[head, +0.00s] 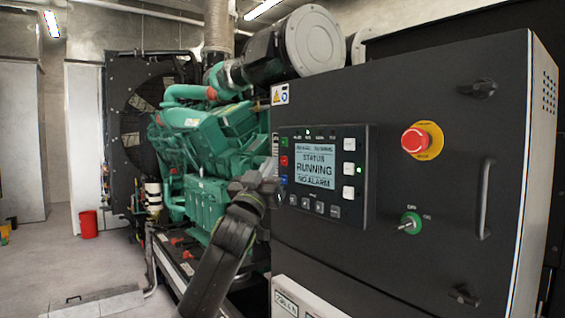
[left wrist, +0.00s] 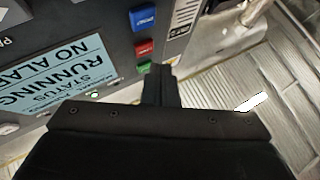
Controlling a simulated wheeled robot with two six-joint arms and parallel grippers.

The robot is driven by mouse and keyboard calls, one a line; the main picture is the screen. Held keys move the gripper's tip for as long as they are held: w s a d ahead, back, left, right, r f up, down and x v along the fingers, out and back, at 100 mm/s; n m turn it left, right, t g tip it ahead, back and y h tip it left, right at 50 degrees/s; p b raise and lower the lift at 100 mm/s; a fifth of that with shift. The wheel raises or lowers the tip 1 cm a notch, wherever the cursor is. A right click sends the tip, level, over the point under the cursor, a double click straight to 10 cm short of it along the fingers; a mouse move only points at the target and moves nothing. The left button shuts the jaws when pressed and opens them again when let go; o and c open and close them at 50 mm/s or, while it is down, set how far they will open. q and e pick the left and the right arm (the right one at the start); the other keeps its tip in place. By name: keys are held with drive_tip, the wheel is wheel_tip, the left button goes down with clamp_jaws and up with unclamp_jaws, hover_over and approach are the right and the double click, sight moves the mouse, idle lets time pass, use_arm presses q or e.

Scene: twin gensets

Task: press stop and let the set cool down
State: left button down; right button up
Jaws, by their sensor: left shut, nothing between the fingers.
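The controller panel (head: 321,210) is on the front of the dark control cabinet. Its screen (head: 314,167) reads STATUS RUNNING, NO ALARM. Left of the screen is a column of green, red (head: 284,161) and blue buttons. In the left wrist view, the screen (left wrist: 70,62) appears inverted, with the blue button (left wrist: 143,18), red button (left wrist: 144,48) and green button (left wrist: 144,66) beside my fingers. My left gripper (left wrist: 160,72) is shut and empty, close to the green and red buttons; I cannot tell whether it touches the panel. My right gripper is out of view.
A red emergency stop (head: 416,140) on a yellow plate and a green-ringed key switch (head: 410,223) sit right of the panel. A vertical handle (head: 484,200) stands out from the cabinet. The green engine (head: 205,150) is behind my left arm. Floor at left is largely clear.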

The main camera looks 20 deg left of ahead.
use_arm(q)
drive_tip(key=shift+w+d, duration=0.1)
drive_tip(key=shift+w, duration=0.05)
idle(0.4)
drive_tip(key=shift+w+d, duration=0.15)
drive_tip(key=shift+w, duration=0.1)
drive_tip(key=shift+w+d, duration=0.25)
drive_tip(key=shift+w, duration=0.15)
idle(0.7)
drive_tip(key=shift+s+a, duration=0.1)
drive_tip(key=shift+s, duration=0.05)
drive_tip(key=shift+s+a, duration=0.4)
drive_tip(key=shift+s, duration=0.25)
drive_tip(key=shift+s+b, duration=0.1)
drive_tip(key=shift+b, duration=0.2)
drive_tip(key=s+a, duration=0.2)
drive_tip(key=s, duration=0.1)
drive_tip(key=s+a+b, duration=0.1)
drive_tip(key=s, duration=0.1)
